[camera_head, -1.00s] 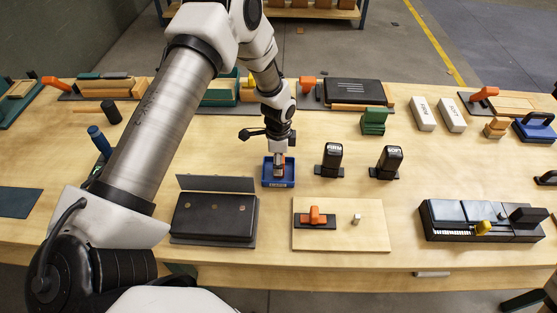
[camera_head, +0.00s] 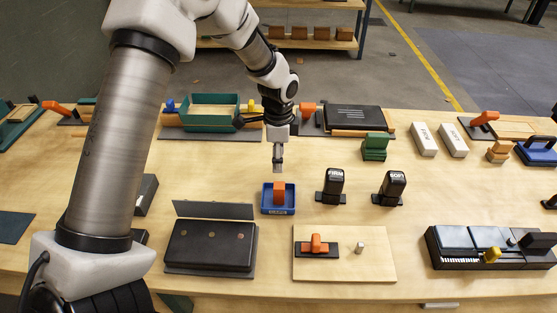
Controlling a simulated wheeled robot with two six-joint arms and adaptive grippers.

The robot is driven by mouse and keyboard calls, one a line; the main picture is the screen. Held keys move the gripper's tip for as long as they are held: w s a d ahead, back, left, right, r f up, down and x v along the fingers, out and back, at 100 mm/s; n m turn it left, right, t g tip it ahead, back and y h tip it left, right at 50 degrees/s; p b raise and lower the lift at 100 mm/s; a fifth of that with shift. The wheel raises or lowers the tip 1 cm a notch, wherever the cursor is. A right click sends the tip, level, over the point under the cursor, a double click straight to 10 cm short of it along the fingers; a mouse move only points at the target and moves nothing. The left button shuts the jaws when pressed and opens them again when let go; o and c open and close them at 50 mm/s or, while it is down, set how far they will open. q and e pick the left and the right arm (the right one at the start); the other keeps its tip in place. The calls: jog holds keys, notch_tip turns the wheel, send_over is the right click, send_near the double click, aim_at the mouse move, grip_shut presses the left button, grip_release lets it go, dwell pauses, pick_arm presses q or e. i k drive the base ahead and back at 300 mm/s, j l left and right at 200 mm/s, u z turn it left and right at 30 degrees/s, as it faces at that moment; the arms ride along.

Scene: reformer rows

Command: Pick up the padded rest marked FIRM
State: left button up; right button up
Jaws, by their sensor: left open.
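The padded rest marked FIRM (camera_head: 333,181) is a black upright block with a white label on top. It stands in a dark base on the table, right of the blue tray. A similar black rest marked SOFT (camera_head: 392,184) stands to its right. My left gripper (camera_head: 278,167) points down above the back of the blue tray, left of the FIRM rest and apart from it. It is open and holds nothing that I can see. My right gripper is out of view.
The small blue tray (camera_head: 264,208) holds an orange block (camera_head: 279,191). An orange-handled fixture on a board (camera_head: 366,267) lies in front, beside a black case (camera_head: 210,246). A green block (camera_head: 374,147) and white blocks (camera_head: 424,139) stand behind. Bare table surrounds the black rests.

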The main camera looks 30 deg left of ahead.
aim_at(334, 179)
jog(key=i+l+u, duration=0.15)
jog(key=l+u, duration=0.15)
jog(key=i+l+u, duration=0.25)
jog(key=l, duration=0.25)
jog(key=l+u, duration=0.55)
jog(key=l, duration=0.3)
